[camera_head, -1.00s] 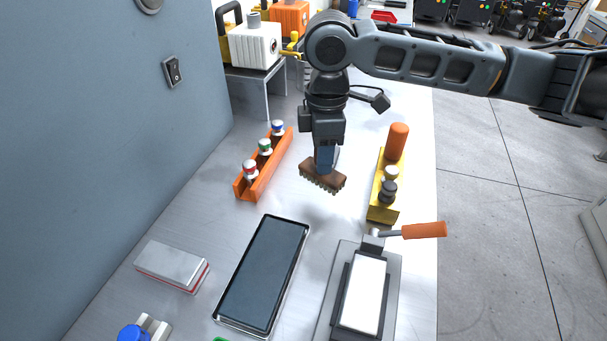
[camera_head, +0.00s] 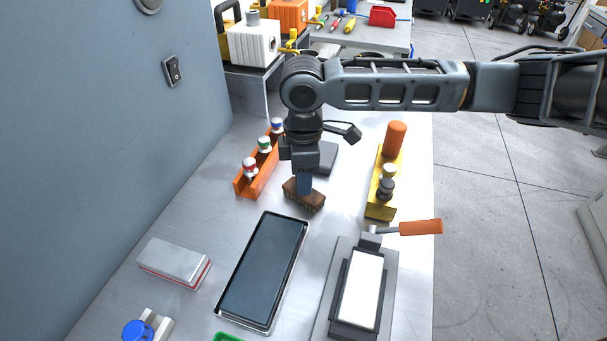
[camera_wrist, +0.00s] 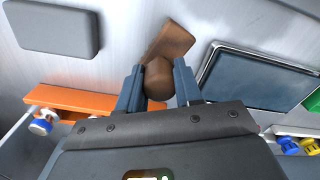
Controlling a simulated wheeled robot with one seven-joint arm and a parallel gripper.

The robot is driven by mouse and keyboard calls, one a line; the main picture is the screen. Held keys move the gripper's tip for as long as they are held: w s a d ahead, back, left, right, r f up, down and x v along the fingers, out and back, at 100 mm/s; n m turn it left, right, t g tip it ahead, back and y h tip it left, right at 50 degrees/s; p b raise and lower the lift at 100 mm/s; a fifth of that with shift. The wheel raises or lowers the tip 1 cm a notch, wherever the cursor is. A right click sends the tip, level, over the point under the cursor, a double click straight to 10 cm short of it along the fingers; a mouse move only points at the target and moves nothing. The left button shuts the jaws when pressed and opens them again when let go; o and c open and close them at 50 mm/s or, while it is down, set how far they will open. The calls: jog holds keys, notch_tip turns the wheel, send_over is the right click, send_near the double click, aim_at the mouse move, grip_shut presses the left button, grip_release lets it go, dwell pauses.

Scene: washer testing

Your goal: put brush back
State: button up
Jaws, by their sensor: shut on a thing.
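The brush (camera_head: 304,195) has a brown block with bristles facing down. My gripper (camera_head: 304,180) is shut on its handle, which shows as a brown knob between both fingers in the wrist view (camera_wrist: 158,78). In the head view the brush is low over the bench, between the orange rack and the yellow holder, just beyond the dark tray. I cannot tell whether the bristles touch the bench. My gripper hides part of the handle in the head view.
An orange rack (camera_head: 243,187) with several capped bottles stands to the left. A yellow holder (camera_head: 380,207) is on the right. A dark flat tray (camera_head: 262,270) lies nearer, beside a plate press with an orange handle (camera_head: 420,227). A grey block (camera_head: 326,158) lies behind my gripper.

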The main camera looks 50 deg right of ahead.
jog(key=o, duration=1)
notch_tip(320, 180, up, 12)
jog(key=b, duration=0.1)
jog(key=shift+r, duration=0.1)
